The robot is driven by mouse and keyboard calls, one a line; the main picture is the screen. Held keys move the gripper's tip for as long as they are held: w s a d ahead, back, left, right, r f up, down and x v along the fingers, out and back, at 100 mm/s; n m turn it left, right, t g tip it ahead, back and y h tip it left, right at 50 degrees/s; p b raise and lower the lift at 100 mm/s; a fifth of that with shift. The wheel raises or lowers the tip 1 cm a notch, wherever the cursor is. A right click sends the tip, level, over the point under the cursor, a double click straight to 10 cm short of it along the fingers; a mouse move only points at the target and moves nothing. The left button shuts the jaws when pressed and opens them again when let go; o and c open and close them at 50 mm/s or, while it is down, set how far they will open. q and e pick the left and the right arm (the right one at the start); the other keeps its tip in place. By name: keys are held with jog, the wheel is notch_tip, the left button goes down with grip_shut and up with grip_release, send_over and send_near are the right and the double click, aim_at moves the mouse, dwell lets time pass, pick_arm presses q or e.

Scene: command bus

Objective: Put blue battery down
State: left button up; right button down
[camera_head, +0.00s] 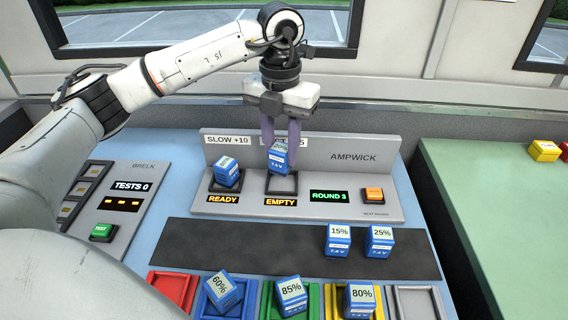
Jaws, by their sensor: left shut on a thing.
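A blue battery (278,157) is held between the fingers of my left gripper (281,140), slightly tilted. It is above the right dock (282,184) of the grey AMPWICK charger (352,180), whose display reads EMPTY. Whether it touches the dock is hard to tell. Another blue battery (227,172) sits tilted in the left dock, above a READY display. Blue batteries marked 15% (339,240) and 25% (380,241) stand on the dark strip (230,239). Batteries marked 60% (222,290), 85% (291,294) and 80% (360,299) sit in the coloured trays. My right gripper is not in view.
The trays at the front are red (172,286), blue, green, yellow and an empty grey one (419,304). An orange button (373,195) is on the charger. The BRELK tester (112,204) with a green TEST button (103,232) stands at the left. The strip's left part is clear.

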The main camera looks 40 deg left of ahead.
aim_at(282, 164)
pick_arm(q)
jog(key=shift+w+f, duration=0.1)
jog(key=shift+f, duration=2.05)
jog(key=shift+f, duration=0.2)
jog(key=o, duration=1.2)
jog(key=shift+r, duration=0.1)
notch_tip(282, 164, up, 12)
jog(key=shift+r, duration=0.1)
